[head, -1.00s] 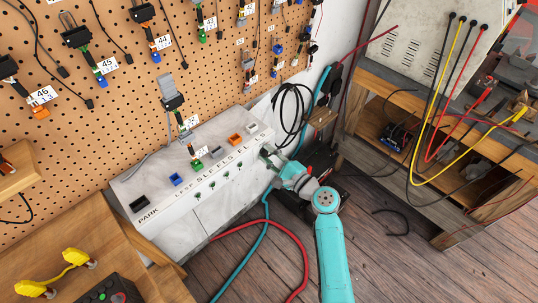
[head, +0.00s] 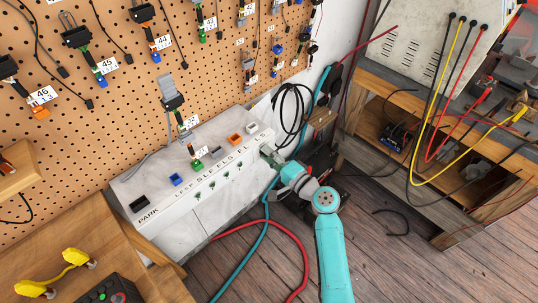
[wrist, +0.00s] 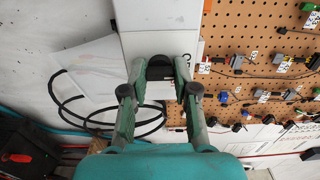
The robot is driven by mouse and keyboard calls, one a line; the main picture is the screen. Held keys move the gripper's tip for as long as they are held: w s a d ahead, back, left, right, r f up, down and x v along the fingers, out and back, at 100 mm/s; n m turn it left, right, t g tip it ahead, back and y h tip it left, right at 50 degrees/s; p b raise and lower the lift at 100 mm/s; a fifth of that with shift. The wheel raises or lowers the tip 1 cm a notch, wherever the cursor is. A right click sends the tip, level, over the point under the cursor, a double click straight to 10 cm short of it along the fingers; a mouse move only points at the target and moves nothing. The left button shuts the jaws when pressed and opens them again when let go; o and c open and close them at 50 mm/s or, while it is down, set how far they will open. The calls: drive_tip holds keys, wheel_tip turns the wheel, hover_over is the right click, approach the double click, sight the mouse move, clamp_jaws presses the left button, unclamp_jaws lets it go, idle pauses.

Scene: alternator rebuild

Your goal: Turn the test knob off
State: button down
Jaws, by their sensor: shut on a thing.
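A dark, rounded knob (wrist: 160,68) shows between the fingers of my gripper (wrist: 160,77) in the wrist view. It sits against the end of a white box. My gripper is shut on it, a finger on either side. In the head view my gripper (head: 269,157) is at the right end of the long white box (head: 160,222), and its fingers hide the knob. Lettering starting with "PARK" runs along the box's edge. The knob's pointer direction cannot be made out.
Colored connectors, such as an orange one (head: 235,139) and a blue one (head: 176,179), sit on the box top. A tagged pegboard (head: 120,110) rises behind. A black cable coil (head: 292,115) hangs close by. A red hose (head: 298,255) lies on the floor.

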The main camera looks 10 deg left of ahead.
idle(0.3)
drive_tip(key=c, duration=0.9)
unclamp_jaws()
drive_tip(key=v, duration=1.2)
drive_tip(key=shift+s, duration=0.1)
